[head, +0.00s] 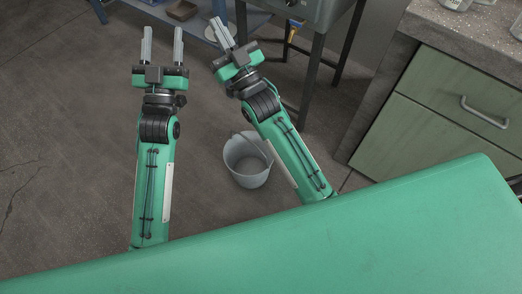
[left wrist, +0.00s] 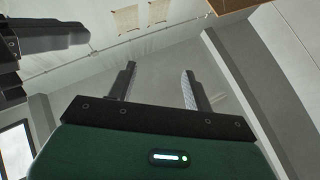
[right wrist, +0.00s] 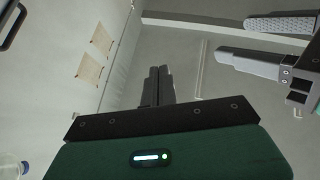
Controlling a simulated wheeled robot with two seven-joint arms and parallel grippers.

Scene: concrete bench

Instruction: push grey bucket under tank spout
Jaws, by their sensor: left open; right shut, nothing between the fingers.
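The grey bucket (head: 246,161) stands upright on the floor in the head view, between my two forearms and close to my green body. My right forearm covers part of its right side. My left gripper (head: 162,44) is open and empty, beyond and left of the bucket; its spread fingers also show in the left wrist view (left wrist: 160,88). My right gripper (head: 222,34) is shut on nothing, beyond the bucket; its closed fingers show in the right wrist view (right wrist: 160,84). Neither gripper touches the bucket. I cannot make out a tank or spout for certain.
A grey metal stand (head: 318,50) with dark legs is at the top centre. A blue shelf (head: 190,22) holding a brown tray is at the top left. Green drawers (head: 450,110) under a stone worktop (head: 470,28) stand at the right. The floor at the left is clear.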

